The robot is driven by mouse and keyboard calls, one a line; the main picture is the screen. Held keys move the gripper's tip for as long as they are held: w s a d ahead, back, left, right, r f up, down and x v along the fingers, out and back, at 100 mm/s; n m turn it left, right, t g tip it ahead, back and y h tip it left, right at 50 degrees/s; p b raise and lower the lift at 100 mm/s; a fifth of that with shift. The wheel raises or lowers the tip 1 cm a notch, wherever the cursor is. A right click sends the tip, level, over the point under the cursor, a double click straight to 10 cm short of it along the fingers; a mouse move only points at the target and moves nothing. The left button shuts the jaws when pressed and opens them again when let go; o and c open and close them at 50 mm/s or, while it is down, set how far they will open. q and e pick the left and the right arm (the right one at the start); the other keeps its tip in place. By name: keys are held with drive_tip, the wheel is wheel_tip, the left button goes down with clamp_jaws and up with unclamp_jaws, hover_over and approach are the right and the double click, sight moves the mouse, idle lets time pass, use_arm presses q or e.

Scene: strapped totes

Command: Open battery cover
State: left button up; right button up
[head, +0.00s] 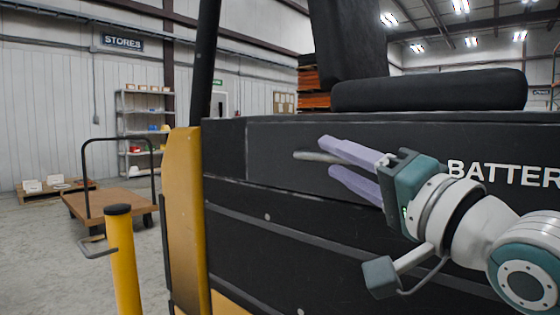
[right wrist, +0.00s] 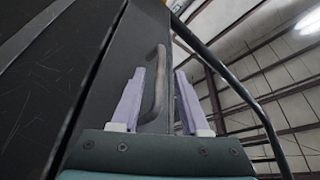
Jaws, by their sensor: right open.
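The battery cover (head: 275,138) is a dark panel on the side of a black and yellow forklift, marked with white letters that start "BATTER". It looks closed. A grey bar handle (head: 306,156) sticks out from it. My right gripper (head: 326,155), with lilac fingers, is open at the handle. In the right wrist view the handle (right wrist: 156,88) runs between the two fingers (right wrist: 159,74), with gaps beside it. I cannot tell whether either finger touches it. The right gripper and arm hide part of the cover and the lettering. My left gripper is not in view.
The black seat (head: 430,92) is above the cover, with a dark post (head: 205,60) to its left. A yellow bollard (head: 122,260) stands at front left. A flat cart (head: 112,200), a low pallet (head: 50,190) and shelves (head: 143,125) are farther back. Floor between them is open.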

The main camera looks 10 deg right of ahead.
drive_tip(key=shift+x, duration=0.9)
clamp_jaws()
idle(0.9)
